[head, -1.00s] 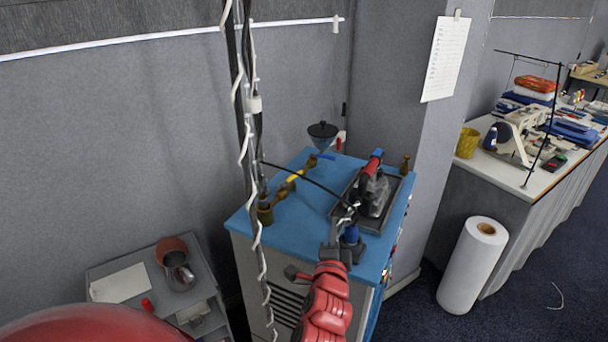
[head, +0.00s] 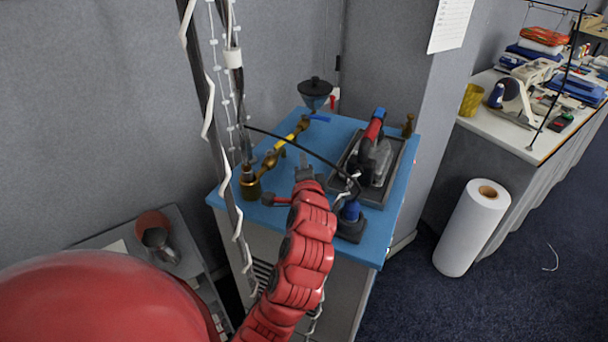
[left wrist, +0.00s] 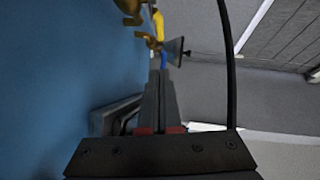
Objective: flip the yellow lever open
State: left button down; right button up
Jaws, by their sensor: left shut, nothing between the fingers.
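The yellow lever (head: 287,140) lies along a brass pipe with valves (head: 270,160) on the blue top of a cabinet. In the left wrist view the yellow lever (left wrist: 158,26) shows at the top, beyond the fingertips. My left gripper (head: 304,168) is above the blue top, to the right of and nearer than the lever, apart from it. Its fingers are shut and empty in the left wrist view (left wrist: 157,74). My right gripper is not in view.
A blue lever (head: 319,118) sits at the pipe's far end, near a dark funnel (head: 315,92). A tray (head: 399,165) holding a red-and-blue-handled tool stands to the right. A black cable crosses above the cabinet top (head: 340,128). A dark post with white cord stands at the left.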

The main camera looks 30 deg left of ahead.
aim_at(280, 144)
pick_arm(q)
jog(key=p+x, duration=0.1)
jog(key=x, duration=0.3)
jog(key=p+x, duration=0.1)
jog(key=x, duration=0.1)
jog(key=shift+a+r+p, duration=0.25)
jog(key=shift+r+p, duration=0.05)
jog(key=shift+r, duration=0.05)
jog(key=shift+w+a+f+p, duration=0.1)
jog(key=shift+a+f+p, duration=0.15)
jog(key=shift+a, duration=0.3)
jog(key=shift+w+a+f+p, duration=0.1)
jog(key=shift+a+p, duration=0.15)
jog(key=shift+a, duration=0.35)
jog(key=shift+w+a+f+p, duration=0.1)
jog(key=shift+a+f+p, duration=0.15)
jog(key=shift+a, duration=0.3)
